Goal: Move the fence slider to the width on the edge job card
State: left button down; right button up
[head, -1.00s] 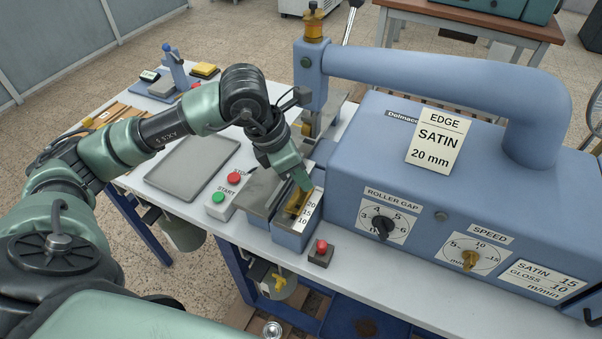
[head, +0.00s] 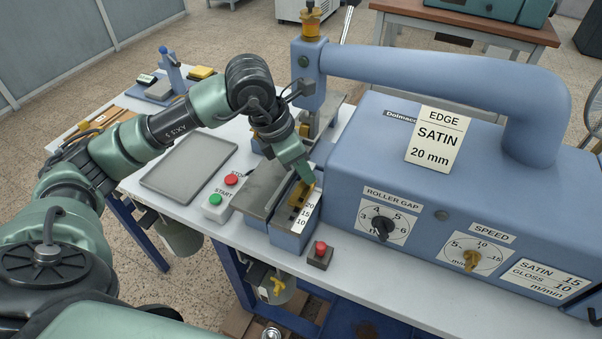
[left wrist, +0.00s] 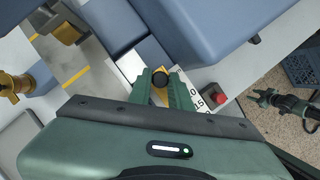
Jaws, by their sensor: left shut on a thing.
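The edge job card (head: 439,139) on the blue machine reads "EDGE SATIN 20 mm". The brass-yellow fence slider (head: 297,198) sits in a blue-grey block beside a white scale (head: 304,215) marked 20, 15 and 10, with 20 at the far end. My left gripper (head: 303,181) is over the slider near the 20 end. In the left wrist view its green fingers (left wrist: 160,82) are shut on the slider's dark round knob. The fingers hide part of the slider, so its exact reading is unclear.
A red button box (head: 320,255) stands in front of the scale block. The START and STOP box (head: 219,207) and a grey tray (head: 189,166) lie to the left. The machine body with roller gap (head: 383,225) and speed (head: 472,259) dials closes off the right side.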

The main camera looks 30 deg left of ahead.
pick_arm(q)
jog(key=c, duration=1.3)
grip_release()
jog(key=shift+w+r, duration=0.15)
jog(key=shift+w, duration=0.1)
jog(key=shift+s+a+r, duration=0.1)
jog(key=shift+a+r, duration=0.05)
jog(key=shift+r, duration=0.1)
jog(key=b+v, duration=0.1)
jog(key=v, duration=0.6)
jog(key=shift+b, duration=0.4)
jog(key=shift+s, duration=0.1)
